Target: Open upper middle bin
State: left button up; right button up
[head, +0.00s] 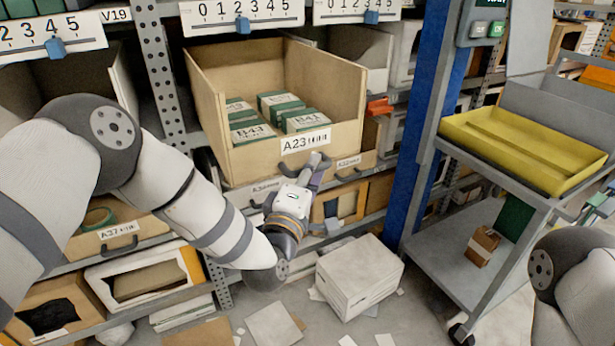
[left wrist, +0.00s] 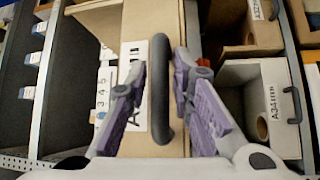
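The wooden bin labelled A23 (head: 225,158) is in the upper middle row of the rack in the head view. It is pulled well out, and green-and-white boxes (head: 283,112) show inside it. My left gripper (head: 317,166) is at the front of this bin, just below its label. In the left wrist view the dark bar handle (left wrist: 160,90) runs upright between the two purple-padded fingers. The fingers look open around the handle, with narrow gaps on both sides; contact at the tips is hard to judge. My right gripper is out of the frames; only part of my right arm shows.
A blue post (head: 427,125) and a cart with a yellow tray (head: 530,150) stand to the right. A white box (head: 358,275) and scraps lie on the floor below.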

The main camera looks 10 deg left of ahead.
pick_arm(q)
jog(key=v, duration=1.1)
jog(key=shift+s, duration=0.3)
jog(key=shift+a, duration=0.1)
jog(key=s+a+f+m+g+p, duration=0.25)
jog(key=s+f+m+g, duration=0.7)
jog(key=s+f, duration=0.8)
jog(key=s+a+f+m+g+y, duration=0.1)
jog(key=s+a+g, duration=0.3)
jog(key=s, duration=0.4)
jog(key=s+a+f+m+g+y, duration=0.1)
jog(key=s+a+f+m+g, duration=0.1)
jog(key=s, duration=0.7)
jog(key=s+a+f+m+g+y, duration=0.1)
jog(key=s+a+f+g, duration=0.1)
jog(key=s+a+g, duration=0.3)
jog(key=s+g, duration=0.1)
jog(key=s, duration=0.2)
jog(key=shift+a+y, duration=0.35)
jog(key=shift+y, duration=0.05)
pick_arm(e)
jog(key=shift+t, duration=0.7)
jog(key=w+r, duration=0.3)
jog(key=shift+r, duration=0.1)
pick_arm(q)
jog(key=shift+f, duration=0.15)
jog(key=shift+c, duration=0.5)
